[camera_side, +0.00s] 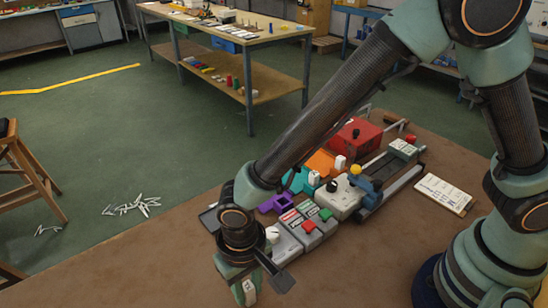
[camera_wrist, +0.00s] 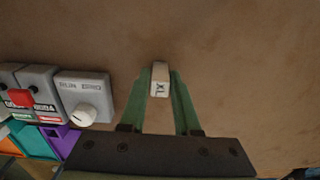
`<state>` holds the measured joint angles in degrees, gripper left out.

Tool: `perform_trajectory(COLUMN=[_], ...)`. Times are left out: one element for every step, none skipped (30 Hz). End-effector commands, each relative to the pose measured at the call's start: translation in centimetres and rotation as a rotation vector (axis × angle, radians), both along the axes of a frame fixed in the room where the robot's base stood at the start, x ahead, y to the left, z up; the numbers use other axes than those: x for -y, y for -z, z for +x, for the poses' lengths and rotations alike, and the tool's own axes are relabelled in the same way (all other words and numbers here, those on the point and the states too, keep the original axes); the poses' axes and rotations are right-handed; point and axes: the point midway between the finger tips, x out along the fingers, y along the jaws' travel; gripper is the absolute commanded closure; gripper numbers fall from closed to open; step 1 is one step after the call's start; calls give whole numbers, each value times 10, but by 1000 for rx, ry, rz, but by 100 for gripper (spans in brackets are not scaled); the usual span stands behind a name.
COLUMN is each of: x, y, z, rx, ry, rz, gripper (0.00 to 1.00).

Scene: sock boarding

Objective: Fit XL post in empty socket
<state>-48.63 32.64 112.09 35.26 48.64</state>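The XL post (camera_wrist: 160,84) is a white block with "XL" on its face, seen between my fingertips in the wrist view. My gripper (camera_wrist: 161,76) has its green fingers closed in on both sides of it. In the side view, my gripper (camera_side: 244,287) points down near the table's front edge, with the white post (camera_side: 250,292) at its tip. A purple block (camera_side: 275,203) behind the grey boxes shows an open recess with no post visible. Teal (camera_side: 297,181) and orange (camera_side: 321,162) blocks lie behind it, with white posts near them. Which socket is empty is otherwise unclear.
A grey box with a white knob (camera_wrist: 83,116) and grey boxes with red and green buttons (camera_side: 309,226) stand beside my gripper. The front tabletop is bare.

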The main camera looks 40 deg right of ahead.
Motion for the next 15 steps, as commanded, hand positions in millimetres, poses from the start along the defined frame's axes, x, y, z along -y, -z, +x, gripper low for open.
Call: perform_trajectory(x=[0, 0, 0, 0, 0, 0, 0, 0, 0, 0, 0, 0, 0, -1, -1], y=[0, 0, 0, 0, 0, 0, 0, 0, 0, -1, -1, -3, -5, -7, -12], z=[0, 0, 0, 0, 0, 0, 0, 0, 0, 0, 0, 0, 0, 1, 1], rx=[0, 0, 0, 0, 0, 0, 0, 0, 0, 0, 1, 1, 1, 2, 2], ry=[0, 0, 0, 0, 0, 0, 0, 0, 0, 0, 0, 0, 0, 0, 0], rz=[0, 0, 0, 0, 0, 0, 0, 0, 0, 0, 1, 1, 2, 2, 3], gripper=[46, 46, 46, 46, 46, 46, 46, 46, 46, 46, 46, 46, 46, 46, 46])
